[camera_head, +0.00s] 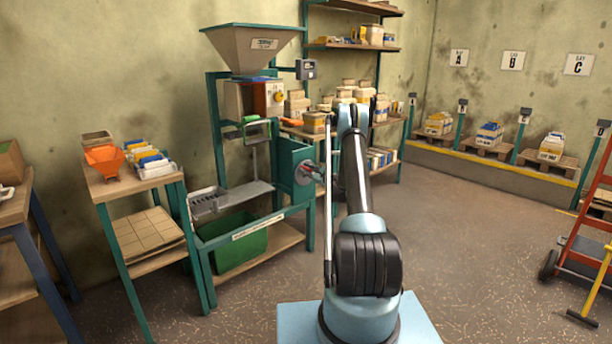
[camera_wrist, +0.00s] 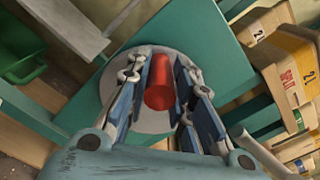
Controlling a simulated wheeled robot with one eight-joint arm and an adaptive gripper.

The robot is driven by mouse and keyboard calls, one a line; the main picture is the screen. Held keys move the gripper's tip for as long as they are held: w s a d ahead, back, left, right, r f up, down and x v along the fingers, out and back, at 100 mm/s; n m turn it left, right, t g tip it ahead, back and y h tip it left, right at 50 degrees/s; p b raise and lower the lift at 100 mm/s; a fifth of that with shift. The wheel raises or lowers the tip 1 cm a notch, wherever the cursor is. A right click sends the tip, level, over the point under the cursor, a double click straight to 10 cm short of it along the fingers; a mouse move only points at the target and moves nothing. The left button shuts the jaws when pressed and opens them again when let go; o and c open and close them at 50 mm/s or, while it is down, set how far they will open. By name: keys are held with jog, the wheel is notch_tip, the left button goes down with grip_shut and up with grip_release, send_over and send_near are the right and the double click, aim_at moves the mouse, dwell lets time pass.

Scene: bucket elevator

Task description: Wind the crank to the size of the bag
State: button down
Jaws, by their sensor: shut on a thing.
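The bucket elevator (camera_head: 217,140) is a teal frame with a grey hopper on top. Its crank (camera_head: 308,172) is on the teal side panel, facing the arm, and is small in the head view. In the wrist view a round grey disc (camera_wrist: 150,119) bears a red handle (camera_wrist: 159,88). My gripper (camera_wrist: 161,70) is shut on this red handle, with a finger on either side of it. Folded bags (camera_head: 150,162) in white, blue and yellow lie on the side table at left. I cannot read a bag size or a crank setting.
A green bin (camera_head: 240,247) stands under the machine. An orange funnel (camera_head: 104,158) is on the side table. Shelves with boxes (camera_wrist: 285,62) are close to the right of the crank panel. Open floor lies at right, with a red hand truck (camera_head: 585,240).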

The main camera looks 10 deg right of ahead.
jog(key=shift+w+d+r+m, duration=0.25)
jog(key=shift+d+m, duration=0.15)
jog(key=shift+m, duration=0.3)
jog(key=m, duration=0.2)
jog(key=d+m, duration=0.1)
jog(key=shift+w+r, duration=0.25)
jog(key=shift+w, duration=0.15)
jog(key=shift+d, duration=0.1)
jog(key=m, duration=0.1)
jog(key=d+m, duration=0.1)
jog(key=m, duration=0.1)
jog(key=shift+w+r, duration=0.1)
jog(key=shift+w, duration=0.3)
